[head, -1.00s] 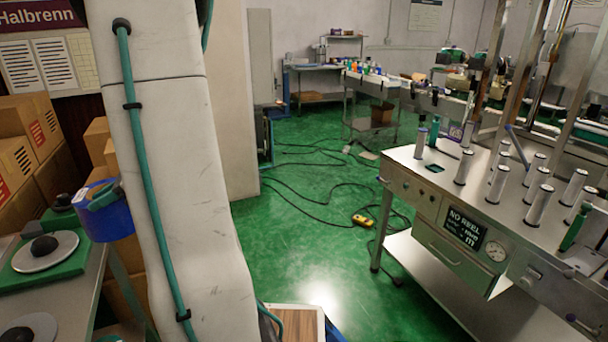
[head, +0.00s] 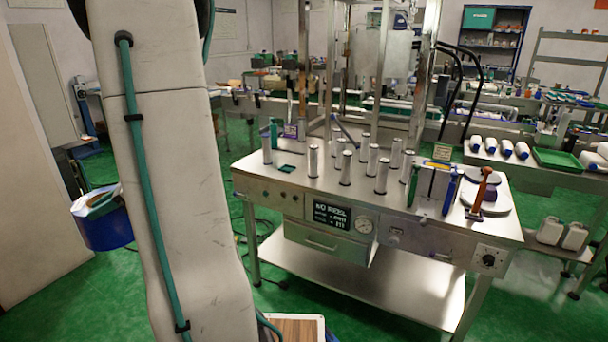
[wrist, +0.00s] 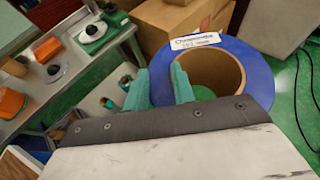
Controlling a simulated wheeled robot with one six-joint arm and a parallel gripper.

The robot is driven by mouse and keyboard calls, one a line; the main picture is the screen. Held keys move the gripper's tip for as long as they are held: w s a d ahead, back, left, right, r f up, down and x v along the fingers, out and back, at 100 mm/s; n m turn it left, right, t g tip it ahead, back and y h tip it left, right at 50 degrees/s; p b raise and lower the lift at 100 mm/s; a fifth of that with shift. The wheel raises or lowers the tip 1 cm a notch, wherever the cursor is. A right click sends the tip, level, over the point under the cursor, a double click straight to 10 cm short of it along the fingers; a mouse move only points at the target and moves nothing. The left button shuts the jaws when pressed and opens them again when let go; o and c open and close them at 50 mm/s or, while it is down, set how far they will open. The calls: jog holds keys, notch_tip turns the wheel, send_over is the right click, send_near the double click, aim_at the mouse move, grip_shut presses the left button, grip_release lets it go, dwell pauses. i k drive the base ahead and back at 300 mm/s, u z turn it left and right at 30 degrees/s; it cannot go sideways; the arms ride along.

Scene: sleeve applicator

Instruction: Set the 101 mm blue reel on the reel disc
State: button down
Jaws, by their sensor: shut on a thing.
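The blue reel (wrist: 262,65) has a wide brown cardboard core and a white label on its rim, whose small print I cannot read surely. My gripper (wrist: 160,88) is shut on the reel's wall, with teal fingers on either side of it. A flat grey round disc (head: 498,205) with a dark hub lies on the right end of the steel machine table, apart from the reel. A second round plate (head: 481,174) sits just behind it; I cannot tell surely which is the reel disc.
The machine table (head: 300,190) carries several upright silver cylinders (head: 345,168). A red-orange handled post (head: 480,190) and a blue upright piece (head: 450,193) stand near the disc. A display (head: 331,215) reads "NO REEL". Green floor lies open between me and the table.

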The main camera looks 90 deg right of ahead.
aim_at(486, 198)
jog(key=z, duration=0.4)
jog(key=k, duration=2.95)
jog(key=z, duration=1.2)
jog(key=i, duration=0.95)
jog(key=z, duration=0.05)
